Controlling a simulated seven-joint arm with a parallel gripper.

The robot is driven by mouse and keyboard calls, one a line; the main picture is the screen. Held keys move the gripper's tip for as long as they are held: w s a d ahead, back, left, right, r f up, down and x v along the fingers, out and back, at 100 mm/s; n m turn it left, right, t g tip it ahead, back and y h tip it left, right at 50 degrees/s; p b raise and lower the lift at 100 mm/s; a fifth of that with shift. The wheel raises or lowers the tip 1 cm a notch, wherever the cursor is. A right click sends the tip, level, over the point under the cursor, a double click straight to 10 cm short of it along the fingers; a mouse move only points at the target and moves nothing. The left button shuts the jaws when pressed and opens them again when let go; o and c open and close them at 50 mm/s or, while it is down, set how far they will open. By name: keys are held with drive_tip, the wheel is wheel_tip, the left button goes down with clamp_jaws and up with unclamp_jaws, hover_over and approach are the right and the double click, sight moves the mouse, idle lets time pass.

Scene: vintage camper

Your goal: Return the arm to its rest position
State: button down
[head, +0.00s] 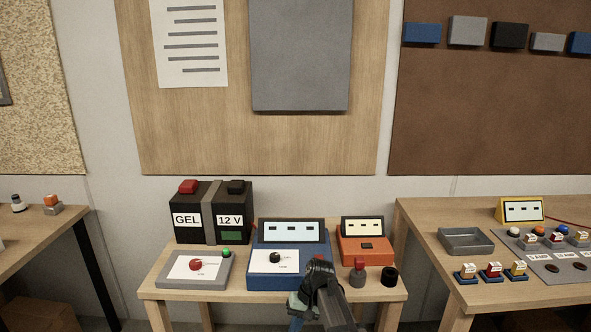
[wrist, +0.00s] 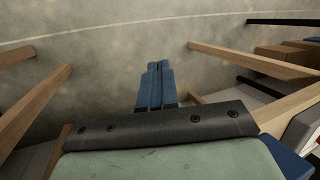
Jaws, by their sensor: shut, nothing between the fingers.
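My gripper (head: 296,322) is low in the head view, at the front edge of the middle wooden table (head: 190,294). Its fingers point down towards the floor. In the wrist view the two blue fingers (wrist: 158,68) lie side by side, shut, with nothing between them. Only floor shows beyond the fingertips. My dark arm covers part of the table's front edge and the lower right of the blue device.
The middle table carries a black GEL 12 V battery (head: 195,230), a grey box with a red knob (head: 175,278), a blue device (head: 262,280), an orange device (head: 377,248) and two small knobs. A right table (head: 420,225) holds a grey tray (head: 465,252) and small coloured parts.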

drive_tip(key=s+d+f+m+g+h, duration=0.1)
drive_tip(key=s+d+f, duration=0.4)
drive_tip(key=s+f, duration=0.45)
drive_tip(key=s+d+f+g+h, duration=0.1)
drive_tip(key=s+d+f, duration=0.4)
drive_tip(key=f, duration=0.7)
drive_tip(key=s+d+f+g, duration=0.1)
drive_tip(key=s+f, duration=0.3)
drive_tip(key=s, duration=0.5)
drive_tip(key=s+d+f+h, duration=0.1)
drive_tip(key=s+d+f, duration=0.2)
drive_tip(key=s, duration=0.5)
drive_tip(key=s+d+f+g+h, duration=0.1)
drive_tip(key=s+d+f, duration=0.2)
drive_tip(key=s, duration=0.6)
wheel_tip(320, 180, down, 2)
drive_tip(key=shift+s+g, duration=0.3)
drive_tip(key=shift+d, duration=0.1)
